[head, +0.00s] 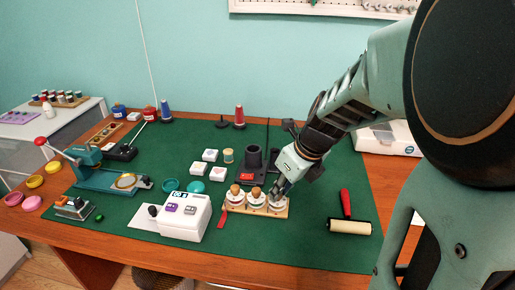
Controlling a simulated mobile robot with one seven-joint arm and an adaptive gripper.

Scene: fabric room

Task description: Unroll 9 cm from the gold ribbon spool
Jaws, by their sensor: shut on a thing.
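A wooden rack (287,214) near the front middle of the green mat carries three small white spools in a row. The left spool (234,200) and the middle spool (256,203) each have a brown round knob on top. The right spool (276,207) is under my gripper (279,194), which reaches down from the upper right and is shut on its top. The jaws hide that top. I cannot tell at this size which spool carries gold ribbon. A red strip (224,217) lies at the rack's left end.
A white boxy device (184,215) stands left of the rack. A black stand (254,172) is close behind it. A roller with a red handle (347,217) lies to the right. The front strip of mat is clear.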

